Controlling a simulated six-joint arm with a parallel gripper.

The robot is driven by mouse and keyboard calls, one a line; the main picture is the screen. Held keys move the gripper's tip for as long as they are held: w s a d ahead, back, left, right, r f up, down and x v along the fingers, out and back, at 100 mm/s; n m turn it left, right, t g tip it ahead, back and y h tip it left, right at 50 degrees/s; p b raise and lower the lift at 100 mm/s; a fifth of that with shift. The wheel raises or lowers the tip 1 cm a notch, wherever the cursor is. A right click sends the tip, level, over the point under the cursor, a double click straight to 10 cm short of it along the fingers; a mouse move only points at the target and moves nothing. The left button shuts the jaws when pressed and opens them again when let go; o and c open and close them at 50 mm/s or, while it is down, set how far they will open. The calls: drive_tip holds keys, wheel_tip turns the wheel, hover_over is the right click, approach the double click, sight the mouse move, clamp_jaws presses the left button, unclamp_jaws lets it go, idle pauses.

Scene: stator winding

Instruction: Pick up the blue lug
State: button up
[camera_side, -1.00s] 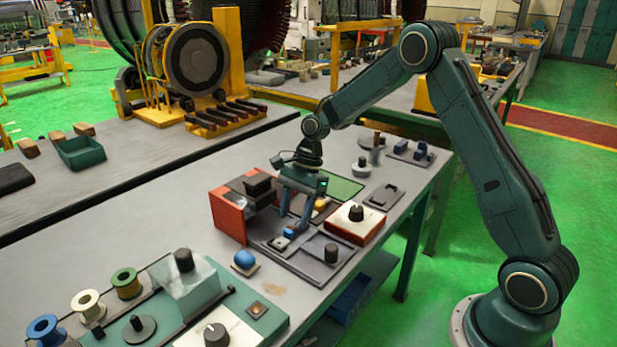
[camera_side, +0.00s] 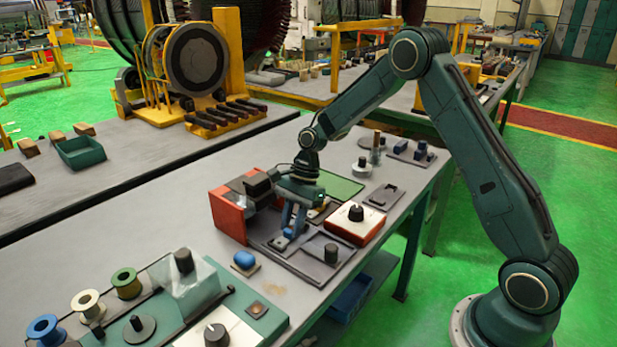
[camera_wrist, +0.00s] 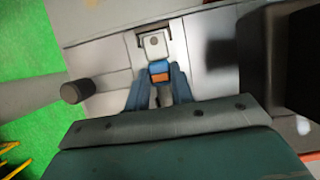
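The blue lug (camera_wrist: 159,68) has an orange part on its near side and sits between my fingertips in the wrist view. In the side view the blue lug (camera_side: 288,232) shows low between the fingers, at the plate of the fixture (camera_side: 272,243). My gripper (camera_side: 293,228) points down over it, and its fingers stand close together. In the wrist view my gripper (camera_wrist: 160,72) has a finger against each side of the lug, shut on it. I cannot tell any gap under the lug. A pale block with a dark hole (camera_wrist: 155,42) lies just beyond it.
An orange-red block with dark parts (camera_side: 228,215) stands close left of my gripper. A black-knobbed box (camera_side: 355,222) and a dark cylinder (camera_side: 331,253) stand to the right. Another blue-topped piece (camera_side: 244,259) lies in front on the bench.

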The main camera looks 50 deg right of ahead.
sight(292, 227)
clamp_jaws()
drive_tip(key=shift+r, duration=0.15)
wheel_tip(292, 227, up, 10)
idle(0.4)
idle(0.5)
